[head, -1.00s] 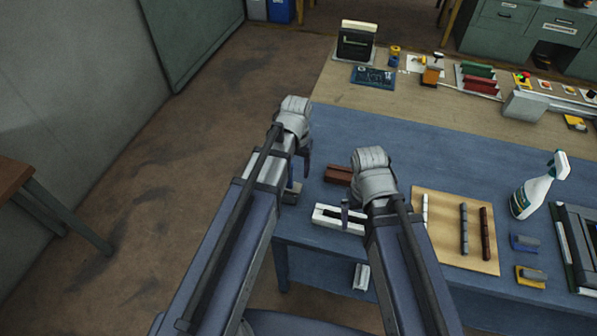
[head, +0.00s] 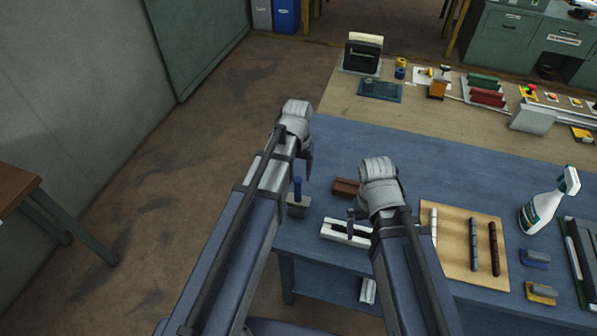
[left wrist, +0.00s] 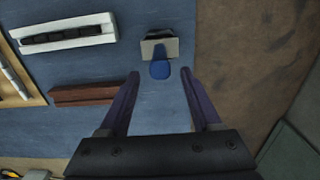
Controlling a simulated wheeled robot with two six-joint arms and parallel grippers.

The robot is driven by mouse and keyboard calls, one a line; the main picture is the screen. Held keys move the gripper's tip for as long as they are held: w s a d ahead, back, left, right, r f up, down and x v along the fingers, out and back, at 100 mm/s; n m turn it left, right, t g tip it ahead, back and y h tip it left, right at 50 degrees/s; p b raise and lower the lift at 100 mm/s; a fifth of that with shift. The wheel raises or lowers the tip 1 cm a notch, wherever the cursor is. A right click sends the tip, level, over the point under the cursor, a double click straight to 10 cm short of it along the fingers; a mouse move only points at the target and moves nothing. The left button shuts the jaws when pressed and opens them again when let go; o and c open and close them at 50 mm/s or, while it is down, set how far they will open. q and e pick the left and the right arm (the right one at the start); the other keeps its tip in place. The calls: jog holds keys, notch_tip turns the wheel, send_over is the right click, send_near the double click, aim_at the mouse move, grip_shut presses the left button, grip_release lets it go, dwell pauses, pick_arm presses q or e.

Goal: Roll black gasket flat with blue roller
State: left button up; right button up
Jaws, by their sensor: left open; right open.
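A tool with an upright blue handle (head: 298,187) and a grey base, which looks like the blue roller, stands at the table's left edge. In the left wrist view, its blue handle (left wrist: 160,70) is ahead between my open fingertips, apart from them. My left gripper (head: 307,166) is open and empty, just beyond the tool in the head view. The black gasket (head: 347,231) lies in a white channel frame (head: 330,236), also seen in the left wrist view (left wrist: 62,37). My right gripper (head: 352,222) is open above the frame, and its arm hides the frame's right end.
A brown block (head: 345,187) lies behind the frame. A tan board (head: 455,225) with several strips is right of my right arm. Blue (head: 535,258) and yellow (head: 541,292) holders and a spray bottle (head: 550,200) stand further right. The blue table middle is clear.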

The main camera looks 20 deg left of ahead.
aim_at(298, 187)
pick_arm(q)
jog(key=shift+f, duration=0.2)
notch_tip(298, 187, down, 9)
jog(key=b, duration=0.9)
jog(key=shift+r, duration=0.15)
grip_shut()
dwell(1.0)
jog(key=shift+r, duration=0.25)
dwell(0.4)
jog(key=shift+r+p, duration=0.4)
jog(key=shift+p, duration=0.2)
jog(key=shift+r, duration=0.1)
